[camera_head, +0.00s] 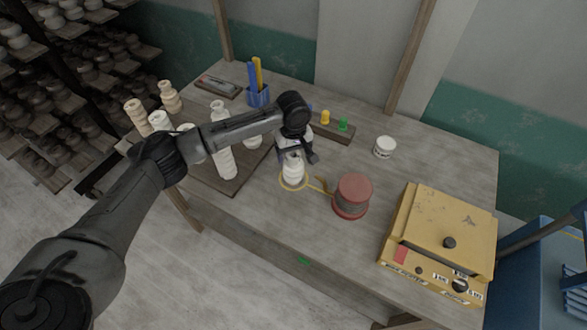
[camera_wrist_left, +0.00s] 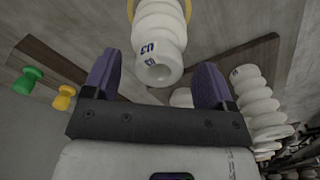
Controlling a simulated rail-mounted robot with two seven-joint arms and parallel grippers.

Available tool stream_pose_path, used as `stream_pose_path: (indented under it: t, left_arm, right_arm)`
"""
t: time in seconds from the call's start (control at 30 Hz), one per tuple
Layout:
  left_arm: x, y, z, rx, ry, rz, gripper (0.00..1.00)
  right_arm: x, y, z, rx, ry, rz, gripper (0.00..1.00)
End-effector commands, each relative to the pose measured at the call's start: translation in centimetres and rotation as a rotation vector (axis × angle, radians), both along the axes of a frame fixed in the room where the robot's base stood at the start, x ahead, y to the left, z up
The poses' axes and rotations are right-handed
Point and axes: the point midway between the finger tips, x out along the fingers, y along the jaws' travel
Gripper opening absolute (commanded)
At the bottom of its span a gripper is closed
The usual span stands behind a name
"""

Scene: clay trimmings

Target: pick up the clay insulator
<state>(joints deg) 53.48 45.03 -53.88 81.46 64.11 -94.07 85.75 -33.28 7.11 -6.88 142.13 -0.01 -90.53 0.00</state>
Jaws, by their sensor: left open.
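A white ribbed clay insulator (camera_head: 292,170) stands upright on the table inside a yellow ring (camera_head: 283,187). My left gripper (camera_head: 298,153) is above and behind it in the head view, hiding part of its top. In the left wrist view the insulator (camera_wrist_left: 160,42) shows blue markings near its hollow end. There the left gripper (camera_wrist_left: 157,80) has its two purple-grey fingers spread wide, with the insulator's end between and just beyond the tips. No contact is visible. My right gripper is not in view.
Several other insulators (camera_head: 223,160) stand left on the table (camera_head: 260,215). A red-topped spool (camera_head: 352,192) is close right of the ring, and a yellow box (camera_head: 440,235) farther right. Behind are a white jar (camera_head: 385,147), small yellow and green pieces (camera_head: 343,124) and a blue pen cup (camera_head: 258,97).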

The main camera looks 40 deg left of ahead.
Motion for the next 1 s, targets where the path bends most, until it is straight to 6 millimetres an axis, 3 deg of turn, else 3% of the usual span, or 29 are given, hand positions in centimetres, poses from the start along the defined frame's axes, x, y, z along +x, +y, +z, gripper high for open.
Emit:
stream_pose_path:
  t: [0.2, 0.47, 1.0]
  left_arm:
    - [0.0, 0.0, -1.8, 0.001, -0.001, -0.001, 0.78]
    - [0.0, 0.0, -1.9, 0.0, -0.001, -0.001, 0.78]
    - [0.0, -0.1, -1.9, 0.0, -0.001, -0.001, 0.28]
  right_arm:
    - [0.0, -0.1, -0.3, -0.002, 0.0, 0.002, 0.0]
    - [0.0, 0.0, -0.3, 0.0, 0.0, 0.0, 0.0]
    - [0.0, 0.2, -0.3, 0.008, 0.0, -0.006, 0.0]
